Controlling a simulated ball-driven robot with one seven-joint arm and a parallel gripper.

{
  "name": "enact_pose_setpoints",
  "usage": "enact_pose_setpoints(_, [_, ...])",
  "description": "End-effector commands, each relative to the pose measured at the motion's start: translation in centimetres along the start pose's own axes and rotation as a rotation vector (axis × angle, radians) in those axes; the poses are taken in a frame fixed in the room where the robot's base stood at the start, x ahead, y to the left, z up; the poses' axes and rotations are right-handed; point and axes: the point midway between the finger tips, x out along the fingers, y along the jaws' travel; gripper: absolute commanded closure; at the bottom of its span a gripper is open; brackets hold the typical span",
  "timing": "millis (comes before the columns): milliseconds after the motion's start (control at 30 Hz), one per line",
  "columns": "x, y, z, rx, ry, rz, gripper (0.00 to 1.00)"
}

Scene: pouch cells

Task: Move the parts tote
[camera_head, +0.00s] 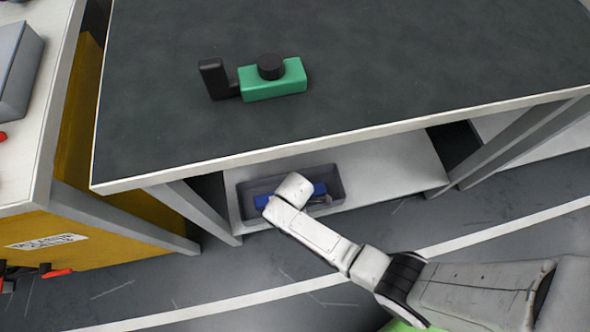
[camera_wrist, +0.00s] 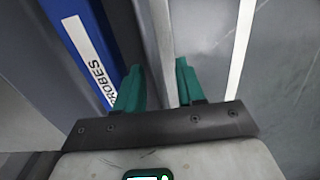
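The parts tote (camera_head: 337,179) is a grey open bin on the low shelf under the dark table. A blue box (camera_head: 318,189) lies inside it; in the wrist view this box (camera_wrist: 88,40) carries a white label reading "PROBES". My gripper (camera_wrist: 160,85) has two green fingers, one on each side of the tote's light grey wall (camera_wrist: 160,35). The left finger is on the inside, the right one outside. In the head view my arm's end covers part of the tote, and the fingers are hidden.
The tabletop (camera_head: 400,70) overhangs the shelf (camera_head: 390,170). A green device with a black knob (camera_head: 272,80) lies on it. Table legs (camera_head: 200,210) stand at both sides of the shelf. A yellow-sided bench (camera_head: 100,250) stands at left. Shelf room right of the tote is clear.

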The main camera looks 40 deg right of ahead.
Motion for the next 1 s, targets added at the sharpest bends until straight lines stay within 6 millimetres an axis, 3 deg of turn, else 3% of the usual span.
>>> enact_pose_setpoints(167, [-1.6, 0.0, 0.0, 0.0, 0.001, 0.002, 0.61])
enact_pose_setpoints(600, [-9.4, 0.0, 0.0, -0.001, 0.0, 0.0, 0.61])
enact_pose_setpoints(800, [-10.7, -0.1, 0.0, -0.001, 0.0, -0.001, 0.61])
enact_pose_setpoints(1000, [-10.8, -0.1, 0.0, 0.0, -0.001, -0.001, 0.61])
